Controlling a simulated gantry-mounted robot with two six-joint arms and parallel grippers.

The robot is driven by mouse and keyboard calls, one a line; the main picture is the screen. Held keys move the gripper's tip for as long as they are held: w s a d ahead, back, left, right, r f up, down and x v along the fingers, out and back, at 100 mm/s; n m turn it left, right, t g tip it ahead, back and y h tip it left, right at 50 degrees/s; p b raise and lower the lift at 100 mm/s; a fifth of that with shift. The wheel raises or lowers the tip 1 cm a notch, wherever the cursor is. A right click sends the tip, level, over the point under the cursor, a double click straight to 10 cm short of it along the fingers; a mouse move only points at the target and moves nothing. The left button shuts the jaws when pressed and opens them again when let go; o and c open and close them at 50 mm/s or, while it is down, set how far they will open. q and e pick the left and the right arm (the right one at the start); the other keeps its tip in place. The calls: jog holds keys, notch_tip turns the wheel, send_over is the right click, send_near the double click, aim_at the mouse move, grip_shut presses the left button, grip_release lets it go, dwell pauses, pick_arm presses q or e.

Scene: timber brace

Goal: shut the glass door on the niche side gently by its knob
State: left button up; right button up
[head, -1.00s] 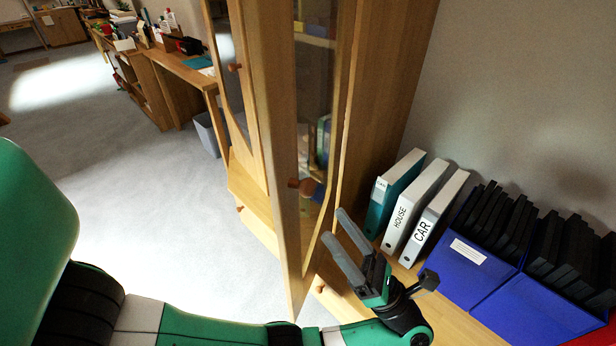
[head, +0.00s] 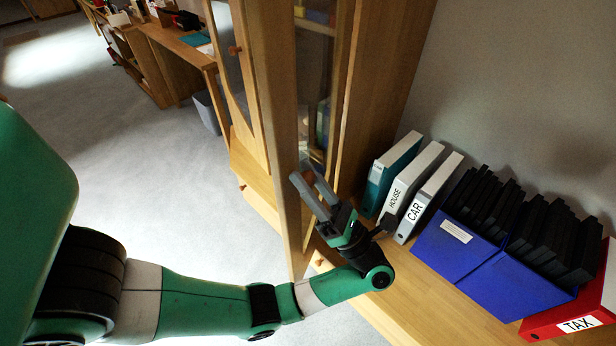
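The glass door (head: 276,130) stands open at the tall wooden cabinet, its wooden frame edge towards me. Its glass pane (head: 314,75) shows shelves and items behind it. The door's knob is hidden behind my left gripper's fingertips. My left gripper (head: 302,171) is at the door's frame at knob height, its two grey fingers apart and pointing up and left. I cannot tell whether the fingers touch the knob or the door. A second door with a knob (head: 235,50) is farther left. My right gripper is not in view.
Teal, HOUSE and CAR binders (head: 401,185) stand on the wooden counter right of my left gripper. Blue boxes (head: 456,262) of black items and a red TAX binder (head: 572,318) follow to the right. Open floor (head: 150,190) lies left of the cabinet.

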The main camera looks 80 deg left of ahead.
pick_arm(q)
grip_shut()
dwell(1.1)
